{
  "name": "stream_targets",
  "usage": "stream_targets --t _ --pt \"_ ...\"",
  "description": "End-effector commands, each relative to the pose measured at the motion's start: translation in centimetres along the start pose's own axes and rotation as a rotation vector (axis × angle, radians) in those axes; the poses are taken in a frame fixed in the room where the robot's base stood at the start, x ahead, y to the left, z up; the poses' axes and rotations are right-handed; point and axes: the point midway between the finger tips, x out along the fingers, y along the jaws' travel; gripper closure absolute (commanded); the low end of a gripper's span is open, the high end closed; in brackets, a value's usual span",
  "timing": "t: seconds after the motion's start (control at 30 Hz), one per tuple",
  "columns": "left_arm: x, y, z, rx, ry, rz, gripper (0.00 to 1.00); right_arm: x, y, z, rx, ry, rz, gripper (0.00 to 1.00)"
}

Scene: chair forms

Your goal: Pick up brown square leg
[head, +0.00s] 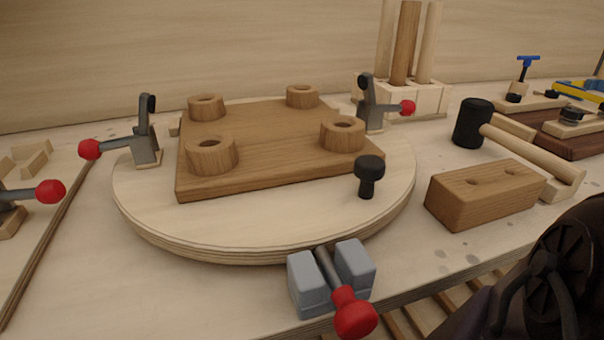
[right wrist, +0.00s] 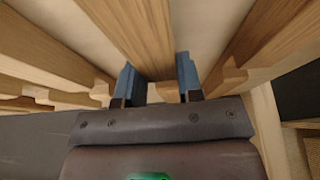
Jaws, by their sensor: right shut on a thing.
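In the right wrist view, a brown square leg (right wrist: 145,38) runs away from me between the two blue-grey fingers of my right gripper (right wrist: 156,85). The gripper is shut on this leg near its close end. The rest of the leg runs out past the top of the picture. In the head view the right gripper is out of sight; only part of my dark arm (head: 550,275) shows at the lower right. My left gripper is in neither view.
Similar wooden pieces (right wrist: 50,50) lie left and right of the held leg (right wrist: 265,45). In the head view, a brown board with round sockets (head: 260,140) lies on a round turntable (head: 135,205) with clamps. A brown block (head: 485,192) and a mallet (head: 472,122) lie to the right.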

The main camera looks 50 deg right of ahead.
Motion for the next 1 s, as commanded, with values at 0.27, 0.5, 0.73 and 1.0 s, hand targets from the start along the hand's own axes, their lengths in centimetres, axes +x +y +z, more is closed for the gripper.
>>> stream_targets --t 0.27,0.5,0.73,1.0 --pt "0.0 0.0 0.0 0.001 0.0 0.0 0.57 -0.1 0.0 0.0 -0.001 0.0 0.0 0.95" --pt "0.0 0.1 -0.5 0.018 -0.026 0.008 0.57 -1.7 -0.2 -1.1 0.0 0.007 -0.003 0.95" --pt "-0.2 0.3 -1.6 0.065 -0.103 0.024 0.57 -5.7 -0.6 -3.5 0.004 0.018 -0.01 0.95" --pt "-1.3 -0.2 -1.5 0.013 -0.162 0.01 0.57 -11.2 -0.6 -5.7 0.004 0.02 -0.011 0.95"
